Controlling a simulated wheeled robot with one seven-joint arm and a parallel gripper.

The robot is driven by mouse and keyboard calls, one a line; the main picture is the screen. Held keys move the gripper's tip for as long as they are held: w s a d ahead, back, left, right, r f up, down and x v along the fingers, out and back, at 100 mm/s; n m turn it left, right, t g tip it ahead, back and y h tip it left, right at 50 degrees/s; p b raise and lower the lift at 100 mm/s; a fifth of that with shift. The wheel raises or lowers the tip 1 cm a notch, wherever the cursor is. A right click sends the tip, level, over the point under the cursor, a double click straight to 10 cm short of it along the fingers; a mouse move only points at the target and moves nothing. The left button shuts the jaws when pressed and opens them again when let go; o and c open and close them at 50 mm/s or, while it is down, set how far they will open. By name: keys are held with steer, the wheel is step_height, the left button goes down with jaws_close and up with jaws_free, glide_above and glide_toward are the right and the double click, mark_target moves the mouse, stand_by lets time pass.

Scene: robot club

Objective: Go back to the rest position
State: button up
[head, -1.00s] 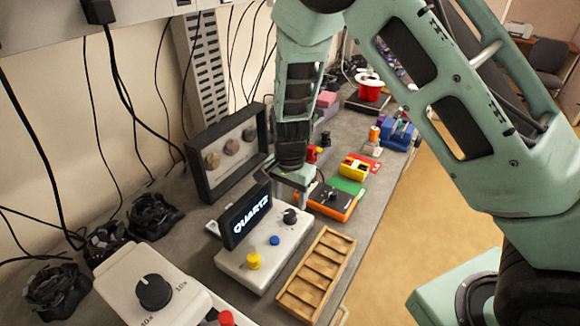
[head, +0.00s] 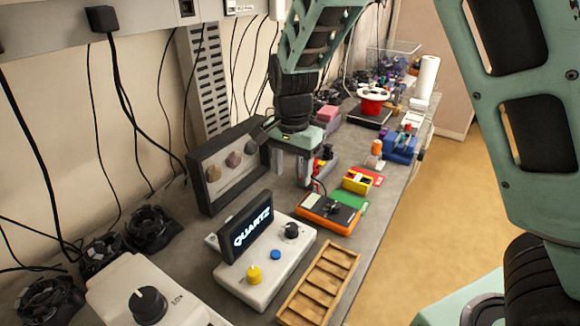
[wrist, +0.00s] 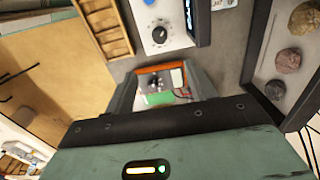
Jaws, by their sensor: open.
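My gripper (head: 290,168) is open and empty in the head view. It points down above the bench, between the dark-framed case of rocks and the orange-edged device (head: 328,213). In the wrist view my gripper (wrist: 165,92) has its two fingers apart, with the same orange-edged device (wrist: 150,70) seen between and beyond them. Nothing is held between the fingers.
A white console with a screen reading QUARTZ (head: 262,262) and a wooden slotted tray (head: 300,300) stand in front. The rock case (head: 205,188) is close on the left. A red spool (head: 372,104) is farther back. Open floor (head: 440,220) lies right.

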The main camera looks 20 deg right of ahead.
steer(key=s+a+f+n+b, duration=0.1)
steer(key=s+a+n+b, duration=0.2)
steer(key=s+n, duration=0.6)
steer(key=s+a+n+b, duration=0.3)
steer(key=s+n, duration=0.6)
steer(key=s, duration=0.9)
steer(key=shift+a+f+n+y, duration=0.15)
steer(key=shift+f+n+y, duration=0.15)
steer(key=shift+f, duration=0.1)
